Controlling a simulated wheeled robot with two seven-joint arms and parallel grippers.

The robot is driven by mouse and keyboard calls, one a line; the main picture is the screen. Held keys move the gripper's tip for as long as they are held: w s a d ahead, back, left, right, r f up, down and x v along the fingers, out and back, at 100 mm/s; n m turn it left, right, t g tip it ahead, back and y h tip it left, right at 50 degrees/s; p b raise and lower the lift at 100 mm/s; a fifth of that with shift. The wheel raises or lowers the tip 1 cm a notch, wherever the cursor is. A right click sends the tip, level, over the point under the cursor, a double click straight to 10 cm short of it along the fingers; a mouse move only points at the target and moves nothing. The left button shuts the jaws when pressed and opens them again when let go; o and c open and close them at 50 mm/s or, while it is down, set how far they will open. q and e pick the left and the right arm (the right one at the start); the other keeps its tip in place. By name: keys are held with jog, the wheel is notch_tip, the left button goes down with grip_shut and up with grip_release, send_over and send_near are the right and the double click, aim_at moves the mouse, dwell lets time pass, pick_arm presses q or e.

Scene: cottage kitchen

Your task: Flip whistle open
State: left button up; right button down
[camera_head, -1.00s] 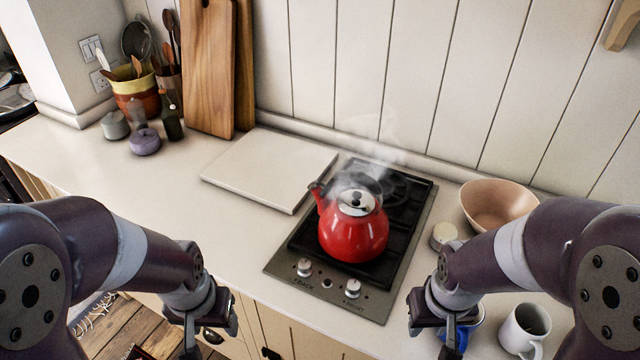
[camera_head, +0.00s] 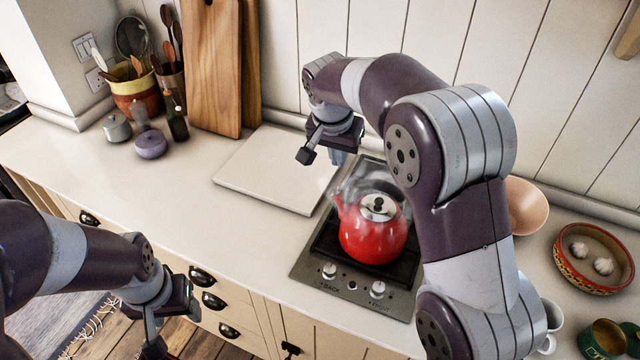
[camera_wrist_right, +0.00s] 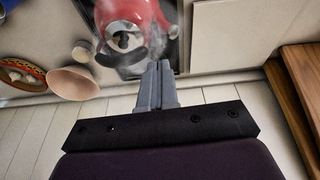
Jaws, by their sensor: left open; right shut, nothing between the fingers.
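The red kettle (camera_head: 368,240) stands on the stove with its pale lid and dark knob showing; it also shows in the right wrist view (camera_wrist_right: 153,20). Its spout (camera_head: 342,212) points to the upper left. Steam blurs the spout tip, so I cannot tell whether the whistle is open or shut. My right gripper (camera_head: 338,158) is above and behind the spout, apart from the kettle. Its grey fingers are shut together and empty in the right wrist view (camera_wrist_right: 157,85). My left gripper (camera_head: 160,345) is open and empty at the lower left, in front of the counter, far from the kettle.
The stove (camera_head: 345,288) has knobs along its front. A pale board (camera_head: 265,178) lies left of it. Tall wooden boards (camera_head: 212,70) lean on the wall. My right arm covers the stove's right side. A bowl (camera_head: 527,207) and a garlic dish (camera_head: 592,283) stand right.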

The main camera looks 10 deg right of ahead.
jog(key=d, duration=0.2)
send_over(346, 200)
jog(key=s+a, duration=0.1)
jog(key=s, duration=0.1)
notch_tip(346, 200, down, 6)
jog(key=p+x, duration=0.1)
jog(key=x, duration=0.1)
jog(key=p+x, duration=0.1)
jog(key=x, duration=0.1)
jog(key=a+x, duration=0.1)
jog(key=x, duration=0.1)
jog(key=shift+d+f+p, duration=0.15)
jog(key=shift+f+p, duration=0.25)
jog(key=shift+f, duration=0.5)
pick_arm(q)
jog(key=r, duration=0.3)
jog(key=shift+s+d, duration=0.2)
jog(key=shift+d, duration=0.2)
